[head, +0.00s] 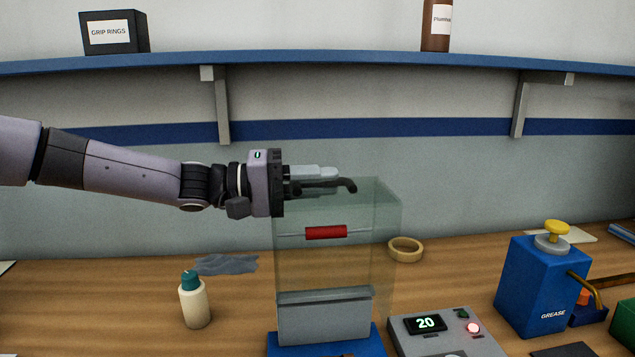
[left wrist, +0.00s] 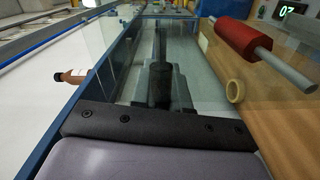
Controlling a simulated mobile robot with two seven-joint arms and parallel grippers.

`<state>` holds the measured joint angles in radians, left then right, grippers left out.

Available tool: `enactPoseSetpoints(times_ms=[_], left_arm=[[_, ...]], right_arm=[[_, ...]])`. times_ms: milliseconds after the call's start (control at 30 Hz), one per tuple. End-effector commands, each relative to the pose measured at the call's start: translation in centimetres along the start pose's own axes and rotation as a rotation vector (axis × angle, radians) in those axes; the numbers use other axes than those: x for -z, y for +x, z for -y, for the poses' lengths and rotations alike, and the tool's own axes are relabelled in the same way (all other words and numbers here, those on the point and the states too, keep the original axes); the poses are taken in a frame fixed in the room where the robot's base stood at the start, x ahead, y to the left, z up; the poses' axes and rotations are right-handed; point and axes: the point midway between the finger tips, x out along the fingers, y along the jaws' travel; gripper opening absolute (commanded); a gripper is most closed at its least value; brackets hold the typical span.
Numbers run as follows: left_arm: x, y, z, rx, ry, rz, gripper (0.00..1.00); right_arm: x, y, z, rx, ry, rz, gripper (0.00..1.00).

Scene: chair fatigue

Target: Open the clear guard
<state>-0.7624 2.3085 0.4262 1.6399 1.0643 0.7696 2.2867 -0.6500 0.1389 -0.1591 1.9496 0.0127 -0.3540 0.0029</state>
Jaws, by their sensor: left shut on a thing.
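The clear guard (head: 353,265) is a tall, see-through greenish box standing on a blue base (head: 300,346). A red handle (head: 326,232) on a thin bar crosses its front; it also shows at the upper right of the left wrist view (left wrist: 243,40). A grey block (head: 322,318) shows through the guard's lower part. My left gripper (head: 340,181) reaches in from the left at the guard's top, above the red handle and apart from it. It is shut, apparently on the guard's upper part; the exact contact is unclear. My right gripper is out of view.
A control box (head: 448,337) with a display reading 20 stands right of the guard. A blue grease dispenser (head: 543,285) is farther right. A blue shelf (head: 350,64) runs above.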

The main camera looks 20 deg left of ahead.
Motion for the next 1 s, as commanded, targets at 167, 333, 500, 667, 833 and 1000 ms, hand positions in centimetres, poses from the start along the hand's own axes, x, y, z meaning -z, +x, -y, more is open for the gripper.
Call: enactPoseSetpoints(times_ms=[167,333,500,667,833,1000], left_arm=[[-0.1,-0.1,0.7,0.014,-0.001,0.002,0.0],[-0.1,-0.1,0.7,0.015,-0.002,0.002,0.28],[-0.1,0.0,0.5,0.01,-0.001,0.002,0.4],[-0.1,-0.1,0.3,0.006,0.0,0.001,0.4],[0.0,-1.6,0.2,0.005,0.0,-0.001,0.4],[0.0,-4.3,0.2,0.005,0.001,-0.002,0.4]], right_arm=[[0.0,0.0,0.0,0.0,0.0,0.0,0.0],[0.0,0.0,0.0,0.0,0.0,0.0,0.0],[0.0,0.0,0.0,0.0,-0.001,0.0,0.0],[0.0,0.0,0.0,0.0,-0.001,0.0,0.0],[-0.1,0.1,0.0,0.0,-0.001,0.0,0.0],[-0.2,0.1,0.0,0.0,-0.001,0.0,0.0]])
